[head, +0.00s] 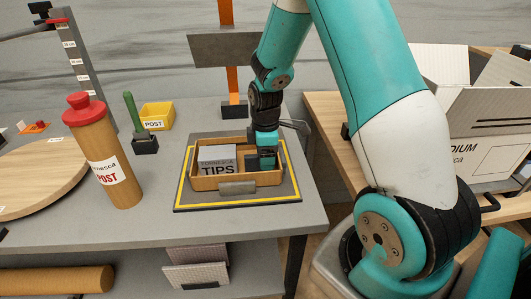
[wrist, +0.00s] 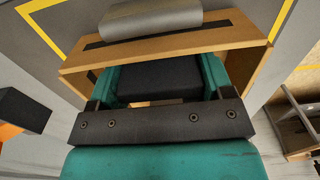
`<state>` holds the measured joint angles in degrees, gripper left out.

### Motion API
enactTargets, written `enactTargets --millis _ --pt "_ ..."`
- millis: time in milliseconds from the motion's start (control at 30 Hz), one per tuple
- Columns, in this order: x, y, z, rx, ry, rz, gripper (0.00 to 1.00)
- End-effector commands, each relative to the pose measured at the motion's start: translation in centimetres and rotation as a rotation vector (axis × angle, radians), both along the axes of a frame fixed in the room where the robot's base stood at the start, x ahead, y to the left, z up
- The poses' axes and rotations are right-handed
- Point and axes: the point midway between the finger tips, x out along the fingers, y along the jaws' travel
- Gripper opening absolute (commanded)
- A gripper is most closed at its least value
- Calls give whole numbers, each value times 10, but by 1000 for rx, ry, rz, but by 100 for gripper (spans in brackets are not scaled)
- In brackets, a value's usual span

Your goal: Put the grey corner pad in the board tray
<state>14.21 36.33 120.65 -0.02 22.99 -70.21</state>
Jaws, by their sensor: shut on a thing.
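The board tray (head: 208,184) is an open tan box on a yellow-bordered grey mat, and its near wall shows in the wrist view (wrist: 225,41). My gripper (head: 262,162) is lowered into the tray's right part. In the wrist view my gripper (wrist: 160,82) has its two teal fingers shut on a dark block, the grey corner pad (wrist: 158,80). The pad is low inside the tray walls. Whether it touches the tray floor is hidden.
A grey box marked TIPS (head: 217,160) fills the tray's left part, close to my gripper. A brown POST tube (head: 108,155) and yellow POST bin (head: 157,116) stand to the left. A white carton (head: 485,135) is at right.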

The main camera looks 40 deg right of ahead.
Motion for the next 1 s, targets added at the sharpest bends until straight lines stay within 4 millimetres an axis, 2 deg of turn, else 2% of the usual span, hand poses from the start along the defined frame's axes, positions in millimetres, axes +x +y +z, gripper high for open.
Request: enactTargets --millis 267,300,400,767,867,1000 --pt "0 0 -2 0 0 0 52" --pt "0 0 -3 0 0 0 76" --pt "0 0 -2 0 0 0 99" --pt "1 0 4 0 -2 0 99" --pt "1 0 17 -1 -5 0 99" --pt "1 0 48 -2 -7 0 99"
